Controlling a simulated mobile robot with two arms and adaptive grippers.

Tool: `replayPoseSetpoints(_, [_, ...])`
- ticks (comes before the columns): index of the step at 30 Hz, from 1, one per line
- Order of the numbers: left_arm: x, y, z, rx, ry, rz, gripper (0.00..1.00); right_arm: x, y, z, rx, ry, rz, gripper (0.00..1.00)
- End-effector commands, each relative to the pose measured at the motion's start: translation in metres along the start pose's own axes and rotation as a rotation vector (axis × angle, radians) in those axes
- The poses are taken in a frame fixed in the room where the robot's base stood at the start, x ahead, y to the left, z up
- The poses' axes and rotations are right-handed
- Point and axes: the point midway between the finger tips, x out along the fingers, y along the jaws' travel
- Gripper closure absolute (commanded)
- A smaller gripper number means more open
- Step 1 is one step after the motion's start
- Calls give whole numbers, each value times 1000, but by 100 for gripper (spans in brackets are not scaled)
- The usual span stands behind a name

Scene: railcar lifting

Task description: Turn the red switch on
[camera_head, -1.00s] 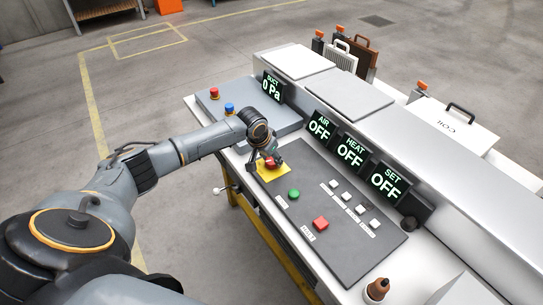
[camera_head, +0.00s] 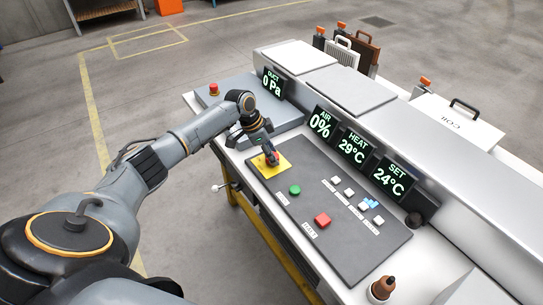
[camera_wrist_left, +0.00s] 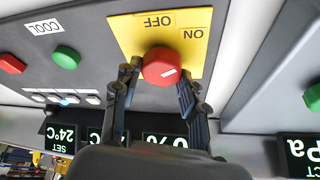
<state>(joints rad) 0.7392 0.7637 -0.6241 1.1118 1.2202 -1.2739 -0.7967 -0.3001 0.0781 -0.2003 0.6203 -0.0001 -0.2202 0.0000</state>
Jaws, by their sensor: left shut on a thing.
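The red switch (camera_wrist_left: 162,67) is a round red knob with a white mark, on a yellow plate (camera_wrist_left: 125,32) lettered OFF and ON. In the left wrist view its white mark points toward the lower right side. My left gripper (camera_wrist_left: 160,85) has its fingers on both sides of the knob and is shut on it. In the head view the left gripper (camera_head: 272,158) comes down onto the yellow plate (camera_head: 268,172) and mostly hides the switch. The displays (camera_head: 355,148) read AIR 0%, HEAT 29°C and SET 24°C. My right gripper is not in view.
A red button (camera_head: 214,89) stands on the grey box behind.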

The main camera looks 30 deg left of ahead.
Motion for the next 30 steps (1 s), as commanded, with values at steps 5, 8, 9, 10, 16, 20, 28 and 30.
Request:
replayPoseSetpoints(5, [1, 0, 0, 31, -2, 12, 89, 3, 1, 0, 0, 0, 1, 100])
replayPoseSetpoints(8, [0, 0, 0, 38, -2, 15, 89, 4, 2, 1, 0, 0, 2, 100])
replayPoseSetpoints(9, [0, 0, 0, 39, -2, 15, 89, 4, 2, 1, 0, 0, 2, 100])
replayPoseSetpoints(10, [0, 0, 0, 40, -2, 15, 89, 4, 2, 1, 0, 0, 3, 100])
replayPoseSetpoints(16, [0, 0, 0, 40, -2, 15, 89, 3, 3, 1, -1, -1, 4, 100])
replayPoseSetpoints(20, [0, 0, 0, 40, -2, 15, 46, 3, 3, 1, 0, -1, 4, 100])
replayPoseSetpoints(28, [0, 0, 0, 38, -2, 15, 35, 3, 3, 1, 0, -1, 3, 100])
replayPoseSetpoints(30, [0, 0, 0, 38, -1, 15, 35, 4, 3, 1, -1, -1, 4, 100])
